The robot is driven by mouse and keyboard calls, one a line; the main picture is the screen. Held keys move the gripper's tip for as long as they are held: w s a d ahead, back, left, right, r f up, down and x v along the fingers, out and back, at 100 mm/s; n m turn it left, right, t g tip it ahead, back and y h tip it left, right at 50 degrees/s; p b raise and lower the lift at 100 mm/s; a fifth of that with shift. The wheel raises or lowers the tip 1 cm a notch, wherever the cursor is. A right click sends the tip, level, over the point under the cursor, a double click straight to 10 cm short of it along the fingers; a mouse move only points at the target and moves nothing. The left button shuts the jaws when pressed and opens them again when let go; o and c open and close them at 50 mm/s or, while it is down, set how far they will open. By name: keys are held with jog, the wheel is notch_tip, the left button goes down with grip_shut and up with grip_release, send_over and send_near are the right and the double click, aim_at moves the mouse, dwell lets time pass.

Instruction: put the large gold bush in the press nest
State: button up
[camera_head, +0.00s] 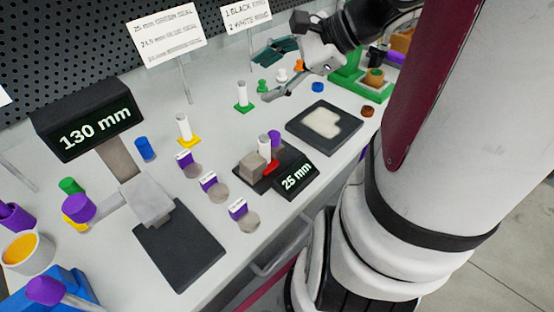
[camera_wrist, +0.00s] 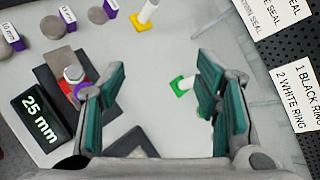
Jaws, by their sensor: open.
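My gripper (camera_head: 268,74) is open and empty, held above the back of the bench. Its teal fingers also show wide apart in the wrist view (camera_wrist: 160,92), with bare bench and a green-based white post between and below them. A gold-brown round piece (camera_head: 375,76) sits on a green fixture (camera_head: 372,92) at the far right, partly behind my arm. I cannot tell whether this piece is the large gold bush, or whether that fixture holds the press nest. A small copper-brown ring (camera_head: 367,111) lies on the bench in front of it.
A dark tray with a pale recess (camera_head: 297,131) lies right of the 25 mm gauge (camera_head: 296,178). White posts stand on yellow (camera_head: 184,128) and green (camera_head: 242,95) bases. A 130 mm display (camera_head: 95,128) stands left. Small coloured pieces lie near my gripper.

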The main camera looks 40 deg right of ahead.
jog(key=s+a+n+g, duration=0.5)
jog(key=s+a+n, duration=0.2)
jog(key=a+n, duration=0.45)
jog(key=s+a+n+g+h, duration=0.1)
jog(key=s+n+h, duration=0.4)
jog(key=s+n, duration=0.5)
jog(key=shift+s+a+f+g+h, duration=0.2)
jog(key=shift+a+g+h, duration=0.15)
jog(key=shift+a, duration=0.25)
jog(key=shift+r+n, duration=0.15)
jog(key=shift+n, duration=0.1)
